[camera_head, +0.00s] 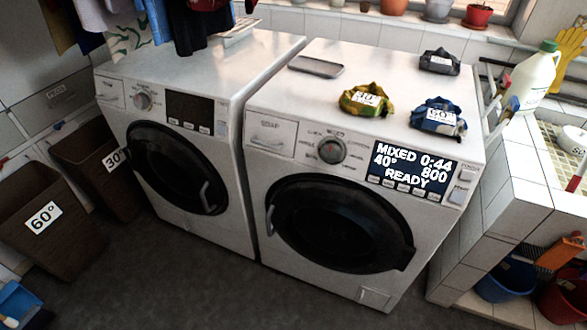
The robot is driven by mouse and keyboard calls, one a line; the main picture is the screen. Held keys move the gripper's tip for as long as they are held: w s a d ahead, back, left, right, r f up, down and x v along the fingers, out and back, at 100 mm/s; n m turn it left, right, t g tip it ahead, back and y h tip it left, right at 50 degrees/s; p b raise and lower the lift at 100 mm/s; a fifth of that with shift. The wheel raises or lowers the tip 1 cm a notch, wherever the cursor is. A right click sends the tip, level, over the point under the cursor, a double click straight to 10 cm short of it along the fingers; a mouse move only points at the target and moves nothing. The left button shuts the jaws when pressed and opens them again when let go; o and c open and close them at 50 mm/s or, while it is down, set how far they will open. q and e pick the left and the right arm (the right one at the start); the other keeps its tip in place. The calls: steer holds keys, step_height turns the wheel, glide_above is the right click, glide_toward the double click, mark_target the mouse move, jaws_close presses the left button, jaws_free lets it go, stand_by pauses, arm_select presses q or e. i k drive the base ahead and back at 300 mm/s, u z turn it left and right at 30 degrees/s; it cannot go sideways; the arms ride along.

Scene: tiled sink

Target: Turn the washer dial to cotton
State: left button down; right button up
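The right-hand white washer (345,285) has a round silver dial (331,150) on its front panel, between the soap drawer (271,134) and the display. Small labels ring the dial, too small to read surely. The dial's pointer direction cannot be told surely. The lit display (412,171) reads MIXED, 0:44, 40°, 800 and READY. The washer's dark round door (340,222) is shut. A second white machine (232,215) stands to the left with its own dial (142,101) and a dark display (190,110). Neither of my grippers shows in this view.
On the right washer lie a yellow-green cloth bundle (366,99), a blue-white one (438,116), a dark one (440,62) and a grey tray (316,66). Brown bins (45,235) stand at left. A tiled sink block (500,200) stands at right.

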mark_target(331, 152)
steer(key=z, duration=0.3)
steer(key=k, duration=0.2)
steer(key=u, duration=1.15)
steer(key=i, duration=0.85)
steer(key=z, duration=0.7)
